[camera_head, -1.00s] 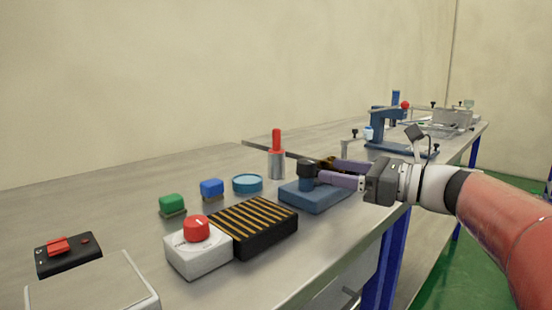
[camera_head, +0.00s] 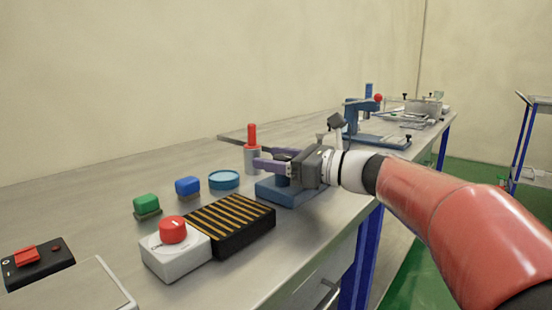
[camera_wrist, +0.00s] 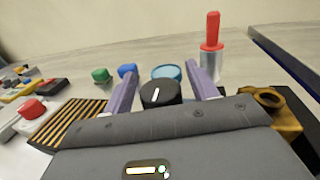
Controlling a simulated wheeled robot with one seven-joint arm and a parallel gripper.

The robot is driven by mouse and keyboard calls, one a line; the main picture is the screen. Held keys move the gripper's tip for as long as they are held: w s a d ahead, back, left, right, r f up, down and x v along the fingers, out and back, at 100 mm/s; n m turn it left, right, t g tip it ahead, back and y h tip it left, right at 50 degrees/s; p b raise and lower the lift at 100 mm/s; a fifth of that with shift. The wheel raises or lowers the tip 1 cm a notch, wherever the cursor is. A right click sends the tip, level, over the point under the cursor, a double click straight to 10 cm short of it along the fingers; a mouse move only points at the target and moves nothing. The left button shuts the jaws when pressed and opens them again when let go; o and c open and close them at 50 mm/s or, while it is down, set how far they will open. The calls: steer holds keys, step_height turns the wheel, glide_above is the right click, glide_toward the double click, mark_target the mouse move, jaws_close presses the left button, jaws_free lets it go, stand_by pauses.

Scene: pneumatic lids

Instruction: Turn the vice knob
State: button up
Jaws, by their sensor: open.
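A black round knob (camera_wrist: 161,95) with a white line on its top shows in the wrist view. It stands between the two purple fingers of my gripper (camera_wrist: 163,72), with gaps that look small; I cannot tell whether either finger touches it. In the head view the knob's blue base block (camera_head: 272,192) sits on the bench, and my gripper (camera_head: 260,158) reaches over it from the right. There my gripper hides most of the knob. The fingers are apart and hold nothing.
A white box with a red knob (camera_head: 173,229) and a black block with yellow stripes (camera_head: 232,225) stand to the left. Green (camera_head: 147,204) and blue (camera_head: 187,186) buttons, a blue round dish (camera_head: 224,180) and a red-handled cylinder (camera_head: 252,148) are nearby. A brass part (camera_wrist: 274,102) lies right of the knob.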

steer(key=c, duration=1)
steer(key=shift+t+h, duration=0.3)
steer(key=shift+t, duration=0.1)
